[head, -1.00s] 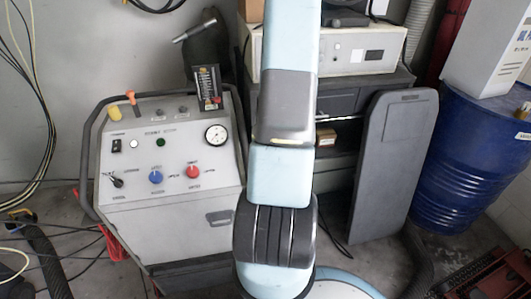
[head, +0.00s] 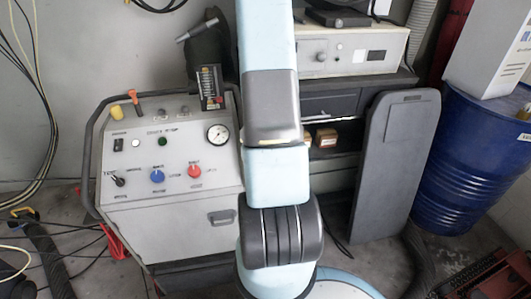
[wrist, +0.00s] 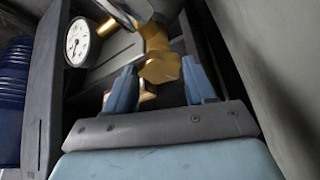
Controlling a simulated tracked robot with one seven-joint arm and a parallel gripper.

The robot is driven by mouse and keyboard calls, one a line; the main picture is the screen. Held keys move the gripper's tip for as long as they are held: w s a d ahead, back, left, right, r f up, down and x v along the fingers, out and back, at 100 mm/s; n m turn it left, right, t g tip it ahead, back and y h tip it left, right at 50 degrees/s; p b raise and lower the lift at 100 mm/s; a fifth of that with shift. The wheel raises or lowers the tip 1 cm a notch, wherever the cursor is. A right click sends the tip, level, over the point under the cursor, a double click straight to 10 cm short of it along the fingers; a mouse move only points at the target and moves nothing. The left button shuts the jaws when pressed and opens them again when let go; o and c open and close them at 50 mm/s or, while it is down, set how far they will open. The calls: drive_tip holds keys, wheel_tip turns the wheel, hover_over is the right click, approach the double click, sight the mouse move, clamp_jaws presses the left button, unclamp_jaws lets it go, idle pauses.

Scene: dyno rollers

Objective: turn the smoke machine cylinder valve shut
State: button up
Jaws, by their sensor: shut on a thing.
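In the wrist view, a brass valve fitting (wrist: 160,66) with a hexagonal end lies between the two blue fingers of my gripper (wrist: 157,70), which is shut on it. Pale metal parts join it at the top edge of the view. In the head view, the grey smoke machine (head: 172,165) stands left of my arm, with a round gauge, knobs and a blue and a red dial on its sloped panel. My gripper and the valve are hidden there behind my arm.
A dark cabinet (head: 335,103) carries a white instrument (head: 350,52) behind my arm. A dark upright panel (head: 398,165) and a blue drum (head: 460,160) stand to the right. Hoses and cables (head: 45,250) lie on the floor at left.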

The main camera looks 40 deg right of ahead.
drive_tip(key=o, duration=1)
drive_tip(key=shift+o, duration=0.2)
drive_tip(key=shift+n, duration=0.3)
